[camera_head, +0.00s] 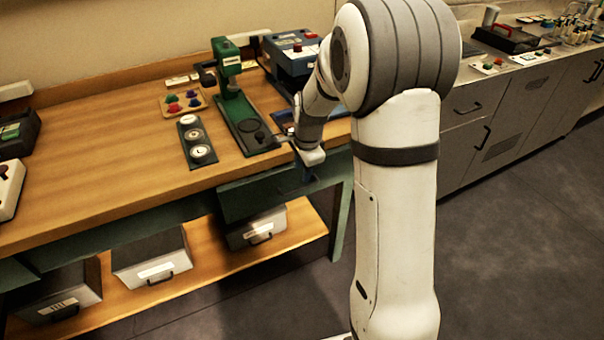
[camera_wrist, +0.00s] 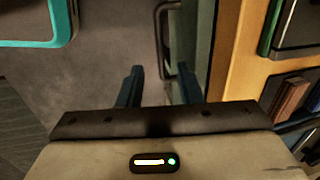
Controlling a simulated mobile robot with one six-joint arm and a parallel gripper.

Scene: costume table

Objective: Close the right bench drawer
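The right bench drawer (camera_head: 252,199) is a dark green front under the right part of the wooden bench top. It appears to stand out from the bench, but how far I cannot tell. In the wrist view, a dark bar handle (camera_wrist: 161,38) shows on a grey-green front beside the bench edge. My gripper (camera_head: 306,172) is beside the right end of the bench front, partly hidden by my arm.
The bench top (camera_head: 110,150) carries a green press (camera_head: 235,95), a tray of round dials (camera_head: 195,140) and a blue machine (camera_head: 290,55). Grey bins (camera_head: 150,258) stand on the lower shelf. A grey cabinet (camera_head: 500,110) is at right. The floor in front is clear.

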